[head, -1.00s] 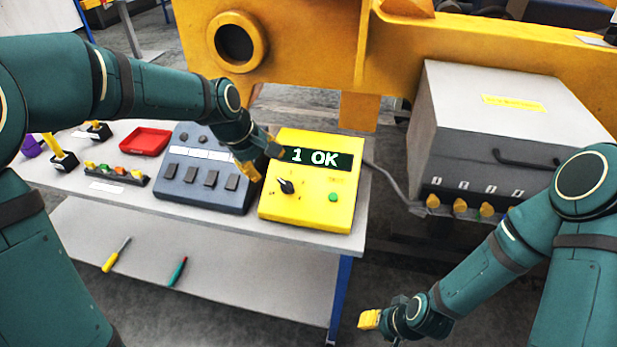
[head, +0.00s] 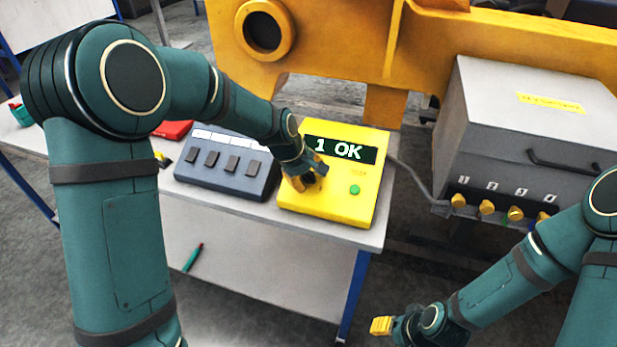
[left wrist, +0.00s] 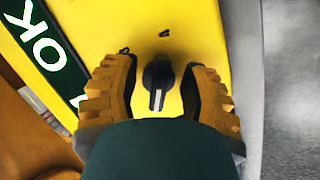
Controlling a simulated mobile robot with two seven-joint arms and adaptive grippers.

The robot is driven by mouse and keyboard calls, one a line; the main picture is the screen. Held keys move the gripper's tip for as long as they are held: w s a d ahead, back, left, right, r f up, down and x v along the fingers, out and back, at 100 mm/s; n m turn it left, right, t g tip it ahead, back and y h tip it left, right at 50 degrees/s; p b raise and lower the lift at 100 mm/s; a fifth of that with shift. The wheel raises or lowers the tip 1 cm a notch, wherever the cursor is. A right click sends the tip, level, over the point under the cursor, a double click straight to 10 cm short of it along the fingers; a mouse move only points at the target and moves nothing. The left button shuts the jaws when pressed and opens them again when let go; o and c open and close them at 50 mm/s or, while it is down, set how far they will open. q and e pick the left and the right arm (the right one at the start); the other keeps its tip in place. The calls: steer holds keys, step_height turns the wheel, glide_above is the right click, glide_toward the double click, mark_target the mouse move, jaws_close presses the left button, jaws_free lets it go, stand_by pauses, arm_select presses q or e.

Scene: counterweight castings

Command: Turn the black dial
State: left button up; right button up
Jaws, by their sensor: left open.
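The black dial (left wrist: 158,78) sits on the face of the yellow box (head: 335,207), whose display (head: 341,150) reads "1 OK". In the left wrist view the dial is between the two yellow fingers of my left gripper (left wrist: 160,88), with a gap on each side. My left gripper (head: 306,183) is open over the left part of the box and hides the dial in the head view. A white line on the dial points toward the bottom of the wrist view. My right gripper (head: 382,326) is low at the front, away from the box; its opening is unclear.
A green button (head: 355,189) is beside the gripper on the box. A grey switch panel (head: 225,172) stands to the left on the table. A grey cabinet with yellow knobs (head: 487,207) is at the right. A yellow casting (head: 320,50) rises behind.

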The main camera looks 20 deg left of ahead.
arm_select(q)
steer(key=shift+f, duration=0.15)
jaws_close()
stand_by(0.4)
steer(key=m+p, duration=0.1)
steer(key=m, duration=0.1)
steer(key=shift+s+m+g+y, duration=0.1)
steer(key=shift+m+g+y, duration=0.2)
steer(key=shift+m, duration=0.1)
steer(key=m+p, duration=0.1)
steer(key=m, duration=0.1)
steer(key=shift+m+y, duration=0.3)
steer(key=shift+y, duration=0.1)
steer(key=shift+f+m+g+y+p, duration=0.1)
steer(key=shift+m+g+y+p, duration=0.2)
steer(key=shift+m, duration=0.9)
steer(key=shift+s+a+m+y, duration=0.15)
steer(key=shift+m+y, duration=0.25)
steer(key=shift+m, duration=1.2)
steer(key=shift+f, duration=0.1)
